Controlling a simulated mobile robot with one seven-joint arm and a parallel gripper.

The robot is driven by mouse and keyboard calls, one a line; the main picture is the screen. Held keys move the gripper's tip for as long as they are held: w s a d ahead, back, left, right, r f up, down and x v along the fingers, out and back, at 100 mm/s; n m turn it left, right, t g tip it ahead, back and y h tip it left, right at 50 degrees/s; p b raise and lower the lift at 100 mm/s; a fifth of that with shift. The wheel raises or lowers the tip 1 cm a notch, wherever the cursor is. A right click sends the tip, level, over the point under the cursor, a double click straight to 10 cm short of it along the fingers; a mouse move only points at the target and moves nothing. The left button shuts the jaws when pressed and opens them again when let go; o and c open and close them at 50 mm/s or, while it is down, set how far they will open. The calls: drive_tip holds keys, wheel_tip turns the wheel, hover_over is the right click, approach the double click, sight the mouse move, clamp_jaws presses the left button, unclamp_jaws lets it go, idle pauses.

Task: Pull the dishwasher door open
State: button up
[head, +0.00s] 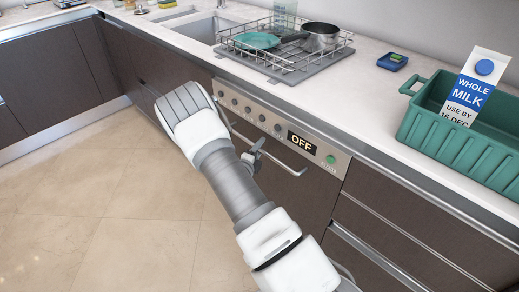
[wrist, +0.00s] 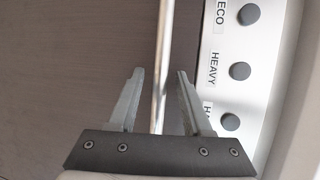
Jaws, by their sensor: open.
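The dishwasher door (head: 290,190) is a dark brown front under a steel control panel (head: 262,115) with several knobs and an "OFF" display. The door looks closed. A thin metal bar handle (head: 284,162) runs across it just below the panel. My gripper (head: 257,150) is at the handle, partly hidden by my arm. In the wrist view my gripper (wrist: 160,72) is open, with the handle (wrist: 162,40) running between its two fingers. A gap shows on each side, so the fingers do not appear to press on it. The wrist view also shows the panel's buttons (wrist: 240,70).
Drawers (head: 400,235) adjoin at right. The tiled floor (head: 100,210) at left is clear.

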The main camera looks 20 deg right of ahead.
clamp_jaws()
idle(1.3)
